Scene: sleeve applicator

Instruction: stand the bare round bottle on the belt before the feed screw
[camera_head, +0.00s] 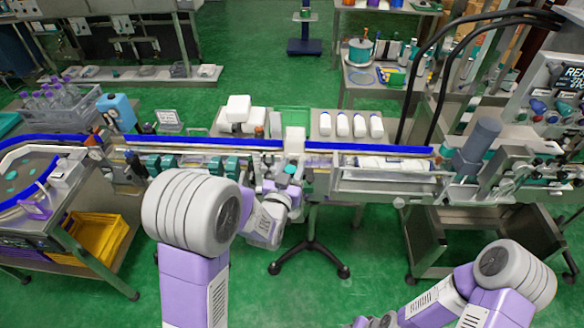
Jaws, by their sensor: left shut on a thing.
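My left gripper (285,178) is at the near edge of the conveyor line, around its middle. It is shut, and a plain white upright thing (294,141), which looks like the bare round bottle, shows just beyond it over the belt. My own arm partly hides the grip, so I cannot tell whether the bottle touches the belt. The belt (210,157) runs left to right behind my left arm. I cannot clearly pick out the feed screw. My right arm reaches in at the lower right; its gripper is out of view.
Several teal-marked items (194,164) stand along the line at left. A grey cylinder (478,143) rises at right. A black-footed stand (310,255) is below the line. Green floor is clear in front.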

